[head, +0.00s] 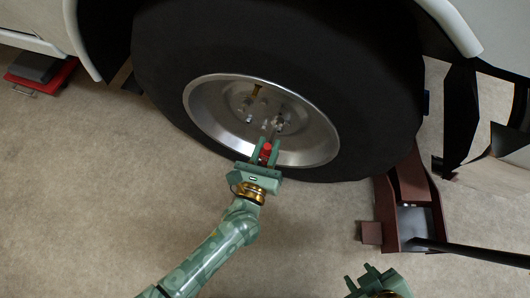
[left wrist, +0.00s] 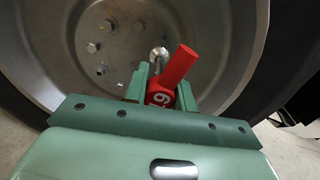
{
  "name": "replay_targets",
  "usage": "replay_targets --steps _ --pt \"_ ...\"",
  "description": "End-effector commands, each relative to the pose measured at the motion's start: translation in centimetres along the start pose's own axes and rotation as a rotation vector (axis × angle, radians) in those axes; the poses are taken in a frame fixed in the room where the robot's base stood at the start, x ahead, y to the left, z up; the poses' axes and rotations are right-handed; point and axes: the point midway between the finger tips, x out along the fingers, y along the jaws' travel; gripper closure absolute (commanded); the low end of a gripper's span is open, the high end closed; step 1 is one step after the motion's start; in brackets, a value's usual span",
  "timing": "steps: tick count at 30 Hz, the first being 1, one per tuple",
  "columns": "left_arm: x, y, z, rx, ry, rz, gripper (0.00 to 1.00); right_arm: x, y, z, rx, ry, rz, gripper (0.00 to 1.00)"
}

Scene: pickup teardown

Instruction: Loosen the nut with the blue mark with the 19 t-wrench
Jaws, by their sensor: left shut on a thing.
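The red 19 t-wrench (head: 267,149) is held in my left gripper (head: 265,154), which is shut on it in front of the wheel. In the left wrist view its red handle (left wrist: 178,67) tilts up to the right, with white digits upside down. Its metal shaft (left wrist: 159,55) points at the wheel hub; I cannot tell whether it sits on a nut. Several nuts (left wrist: 92,47) show on the silver rim (head: 205,103). I cannot make out a blue mark for certain. My right gripper (head: 369,280) is at the bottom edge, its fingers apart with nothing visible between them.
The black tire (head: 165,60) surrounds the rim under the white vehicle body. A brown-red jack-like stand (head: 385,205) with a dark bar (head: 470,251) is on the floor at right. A red case (head: 45,78) lies at far left.

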Motion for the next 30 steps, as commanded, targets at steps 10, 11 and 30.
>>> replay_targets --steps 10,11,30 --pt "0.4 -0.1 0.1 0.0 -0.001 0.0 1.0 0.0 0.0 -0.2 0.004 0.007 -0.001 0.64" --pt "0.4 -0.1 0.1 0.0 -0.001 -0.001 1.0 0.0 0.0 -0.2 0.004 0.007 0.0 0.64" --pt "2.4 0.0 0.0 0.0 0.0 -0.001 1.0 0.0 0.0 -0.1 0.003 0.005 0.0 0.64"
